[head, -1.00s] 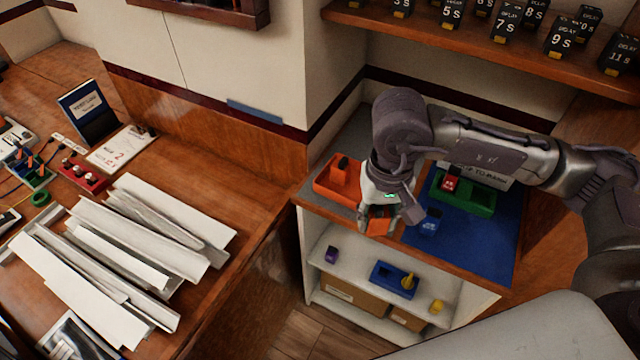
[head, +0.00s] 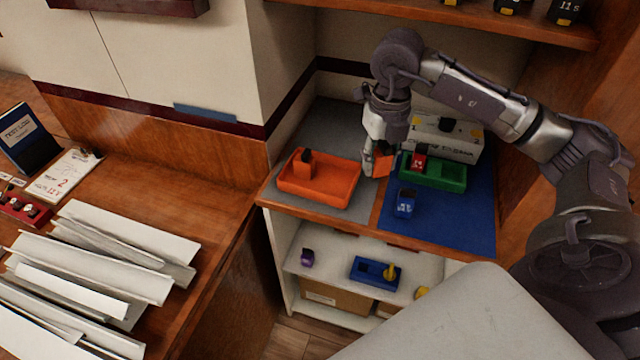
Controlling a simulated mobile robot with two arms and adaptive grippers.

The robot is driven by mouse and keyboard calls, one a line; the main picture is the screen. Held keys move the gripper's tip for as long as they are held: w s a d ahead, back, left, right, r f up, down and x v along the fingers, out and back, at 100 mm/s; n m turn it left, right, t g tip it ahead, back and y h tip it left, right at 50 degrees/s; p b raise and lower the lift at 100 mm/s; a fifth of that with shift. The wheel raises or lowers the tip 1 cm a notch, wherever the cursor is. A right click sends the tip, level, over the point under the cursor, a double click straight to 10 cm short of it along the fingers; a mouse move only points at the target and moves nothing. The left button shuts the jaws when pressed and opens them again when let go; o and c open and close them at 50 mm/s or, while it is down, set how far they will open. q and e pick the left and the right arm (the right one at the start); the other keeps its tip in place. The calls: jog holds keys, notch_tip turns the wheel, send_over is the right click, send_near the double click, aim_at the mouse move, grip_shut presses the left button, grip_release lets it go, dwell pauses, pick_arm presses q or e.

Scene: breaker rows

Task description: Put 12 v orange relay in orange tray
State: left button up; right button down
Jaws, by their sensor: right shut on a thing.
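The orange tray (head: 336,192) sits on the grey part of the cabinet top and has an orange relay with a dark top (head: 303,168) standing in its left end. My right gripper (head: 372,172) is shut on another orange relay (head: 384,164), just right of the tray and beside the green tray. The held relay is partly hidden by the fingers, and its voltage label cannot be read. My left gripper is not in view.
The green tray (head: 450,180) holds a red relay (head: 419,160). A blue relay (head: 404,204) stands on the blue mat (head: 460,228). A white box (head: 462,146) stands behind. On the shelf below are a blue tray (head: 362,275) and a purple relay (head: 307,257).

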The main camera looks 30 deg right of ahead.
jog(key=d+m, duration=0.3)
jog(key=m, duration=0.3)
jog(key=m+p, duration=0.2)
send_over(336, 184)
notch_tip(336, 184, down, 6)
jog(key=shift+s+f, duration=0.1)
jog(key=shift+f, duration=0.35)
notch_tip(336, 184, down, 3)
jog(key=shift+f+p, duration=0.1)
jog(key=shift+p, duration=0.5)
jog(key=shift+f, duration=0.45)
jog(key=shift+f, duration=0.1)
